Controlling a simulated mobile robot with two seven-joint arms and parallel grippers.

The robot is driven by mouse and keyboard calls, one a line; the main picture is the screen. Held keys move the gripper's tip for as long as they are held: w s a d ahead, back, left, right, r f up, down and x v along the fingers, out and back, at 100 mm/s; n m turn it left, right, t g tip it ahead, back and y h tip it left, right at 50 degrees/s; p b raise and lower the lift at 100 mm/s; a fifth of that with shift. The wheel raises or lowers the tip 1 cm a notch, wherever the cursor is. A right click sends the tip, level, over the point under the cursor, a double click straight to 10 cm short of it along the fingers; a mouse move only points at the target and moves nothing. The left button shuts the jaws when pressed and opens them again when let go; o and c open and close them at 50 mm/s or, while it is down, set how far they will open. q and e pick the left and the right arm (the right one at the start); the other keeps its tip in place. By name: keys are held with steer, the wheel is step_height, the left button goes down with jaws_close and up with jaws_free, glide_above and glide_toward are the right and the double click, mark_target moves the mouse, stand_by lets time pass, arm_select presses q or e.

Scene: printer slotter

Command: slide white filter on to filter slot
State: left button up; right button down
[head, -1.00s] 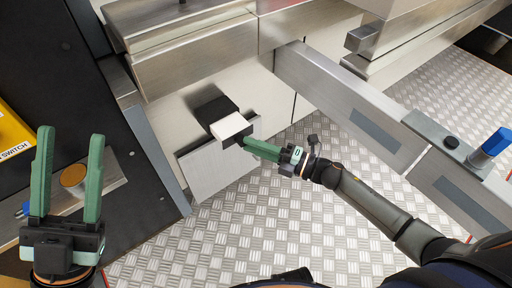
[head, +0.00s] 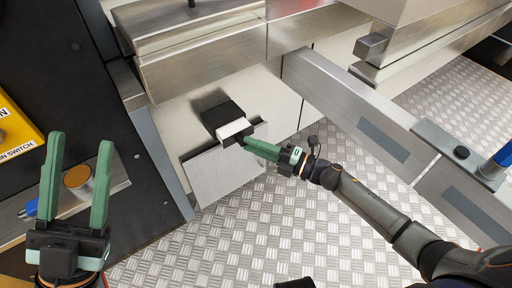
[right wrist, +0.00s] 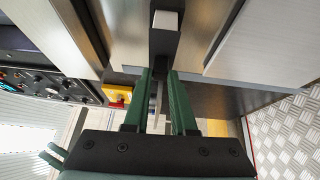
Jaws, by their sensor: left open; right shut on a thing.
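The white filter (head: 234,127) shows in the head view as a small white block at the front of a black slot housing (head: 220,113), which I take to be the filter slot. Part of the filter seems to be inside the housing; how deep is hidden. My right gripper (head: 246,141) is shut on the filter's dark near end, in front of the slot. In the right wrist view its green fingers (right wrist: 160,75) point ahead, with the grip itself unclear. My left gripper (head: 80,150) is open and empty at the left, well away from the filter.
A grey panel (head: 225,175) hangs below the slot. A steel beam (head: 350,105) runs to the right of it, and a dark cabinet (head: 60,75) with a yellow switch box (head: 14,128) stands at left. The checkered floor (head: 235,235) in front is clear.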

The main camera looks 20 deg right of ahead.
mark_target(243, 135)
arm_select(q)
steer(key=shift+f, duration=0.1)
arm_select(e)
steer(key=shift+w+a, duration=0.15)
steer(key=shift+w, duration=0.3)
arm_select(q)
steer(key=shift+f+b, duration=0.65)
arm_select(e)
steer(key=shift+w+a, duration=0.2)
steer(key=shift+w, duration=0.35)
steer(key=shift+w+a, duration=0.2)
steer(key=shift+w, duration=0.3)
arm_select(q)
steer(key=shift+f, duration=0.1)
arm_select(e)
steer(key=shift+w+a, duration=0.15)
steer(key=shift+w, duration=0.2)
steer(key=shift+w, duration=0.1)
steer(key=c, duration=0.7)
jaws_free()
steer(key=shift+o, duration=0.2)
arm_select(q)
steer(key=shift+f, duration=0.1)
